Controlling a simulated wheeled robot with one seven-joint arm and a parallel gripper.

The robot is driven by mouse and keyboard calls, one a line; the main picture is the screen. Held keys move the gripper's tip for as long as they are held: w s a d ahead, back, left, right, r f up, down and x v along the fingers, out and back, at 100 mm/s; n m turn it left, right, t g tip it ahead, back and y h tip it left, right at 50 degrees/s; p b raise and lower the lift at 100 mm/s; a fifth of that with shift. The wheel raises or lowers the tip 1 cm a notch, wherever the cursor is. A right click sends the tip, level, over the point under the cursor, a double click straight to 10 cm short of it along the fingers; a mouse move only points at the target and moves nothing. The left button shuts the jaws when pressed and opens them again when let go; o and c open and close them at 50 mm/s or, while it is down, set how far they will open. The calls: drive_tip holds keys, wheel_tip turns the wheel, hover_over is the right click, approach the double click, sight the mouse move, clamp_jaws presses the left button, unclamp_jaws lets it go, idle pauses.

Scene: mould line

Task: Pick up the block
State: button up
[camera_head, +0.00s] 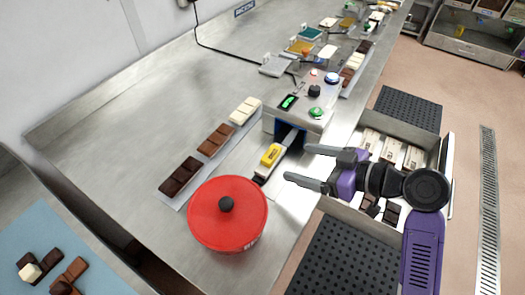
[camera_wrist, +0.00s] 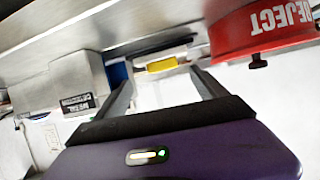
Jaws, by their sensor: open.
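A yellow block (camera_head: 271,155) with dark marks lies on the narrow belt in front of the metal detector. It also shows in the wrist view (camera_wrist: 162,64), between and beyond my fingertips. I take it as the block. My gripper (camera_head: 296,163) is open and empty, just right of the block, with its fingers pointing left toward it. In the wrist view, my gripper's fingers (camera_wrist: 160,75) stand apart on either side of the block, with a gap before it. The block's far side is hidden.
A red lidded pot (camera_head: 228,222), marked REJECT in the wrist view (camera_wrist: 262,30), stands close to the block. The metal detector (camera_head: 299,113) stands behind. Chocolate bars (camera_head: 216,139) lie on a strip to the left. An open drawer (camera_head: 446,165) is beneath my arm.

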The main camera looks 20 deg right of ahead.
sight(273, 154)
drive_tip(key=shift+w+a+r+n+y, duration=0.3)
drive_tip(key=shift+w+r+n+y, duration=0.1)
drive_tip(key=shift+w+r+n, duration=0.15)
drive_tip(key=shift+x, duration=0.8)
drive_tip(key=shift+f+p+x, duration=0.15)
drive_tip(key=shift+p+x, duration=0.25)
drive_tip(key=shift+x, duration=1.1)
drive_tip(key=shift+f+p+x, duration=0.15)
drive_tip(key=shift+p+x, duration=0.25)
drive_tip(key=shift+x, duration=1.1)
drive_tip(key=shift+s, duration=0.2)
drive_tip(key=c, duration=1.6)
drive_tip(key=shift+r, duration=0.1)
